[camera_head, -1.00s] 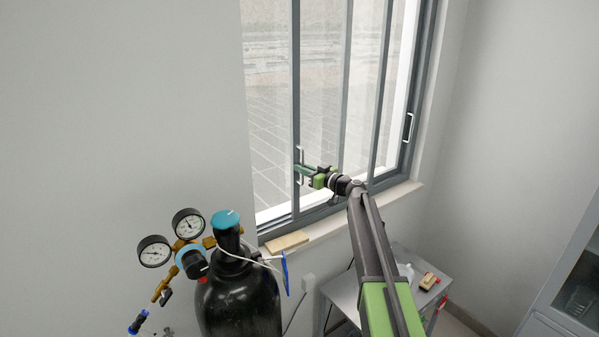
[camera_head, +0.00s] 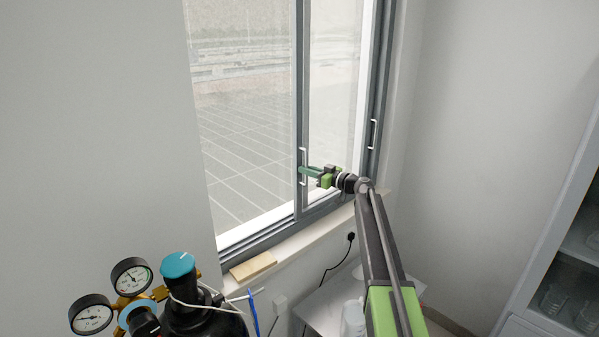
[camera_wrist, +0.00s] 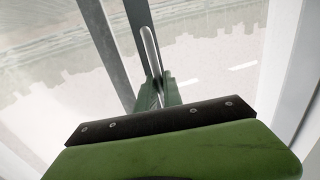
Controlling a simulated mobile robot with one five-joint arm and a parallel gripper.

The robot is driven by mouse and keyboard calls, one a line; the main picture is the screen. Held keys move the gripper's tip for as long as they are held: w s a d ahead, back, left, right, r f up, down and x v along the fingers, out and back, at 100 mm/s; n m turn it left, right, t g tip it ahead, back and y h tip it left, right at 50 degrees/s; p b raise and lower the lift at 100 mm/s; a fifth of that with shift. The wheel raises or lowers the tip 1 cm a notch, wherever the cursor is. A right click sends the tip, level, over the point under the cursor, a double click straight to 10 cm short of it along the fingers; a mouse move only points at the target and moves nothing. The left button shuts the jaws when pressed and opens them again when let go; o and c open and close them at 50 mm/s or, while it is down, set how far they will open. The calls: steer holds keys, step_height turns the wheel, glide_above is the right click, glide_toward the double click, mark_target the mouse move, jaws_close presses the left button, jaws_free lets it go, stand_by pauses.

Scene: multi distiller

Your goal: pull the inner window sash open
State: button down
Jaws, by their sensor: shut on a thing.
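The inner window sash (camera_head: 300,85) has a dark grey upright edge with a slim white bar handle (camera_head: 304,154). My gripper (camera_head: 304,170) reaches in from the lower right, its green fingers closed around the lower part of this handle. In the wrist view the fingers (camera_wrist: 157,92) pinch the pale handle (camera_wrist: 149,48) beside the grey sash upright (camera_wrist: 105,50). The sash stands toward the right side of the window frame (camera_head: 378,80), with a wide pane-sized area on its left. A second white handle (camera_head: 373,134) sits on the right upright.
A black gas cylinder with a blue cap (camera_head: 178,265) and two gauges (camera_head: 131,277) stands at the lower left. A wooden block (camera_head: 253,266) lies on the sill (camera_head: 300,238). A small table (camera_head: 325,305) is below my arm; a glass-front cabinet (camera_head: 575,250) is at right.

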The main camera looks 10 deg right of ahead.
steer(key=c, duration=1.8)
jaws_free()
steer(key=shift+s+a, duration=0.1)
steer(key=shift+a, duration=0.05)
steer(key=shift+o, duration=0.2)
steer(key=shift+a, duration=0.15)
steer(key=v, duration=1.7)
steer(key=shift+d, duration=0.25)
steer(key=shift+r, duration=0.1)
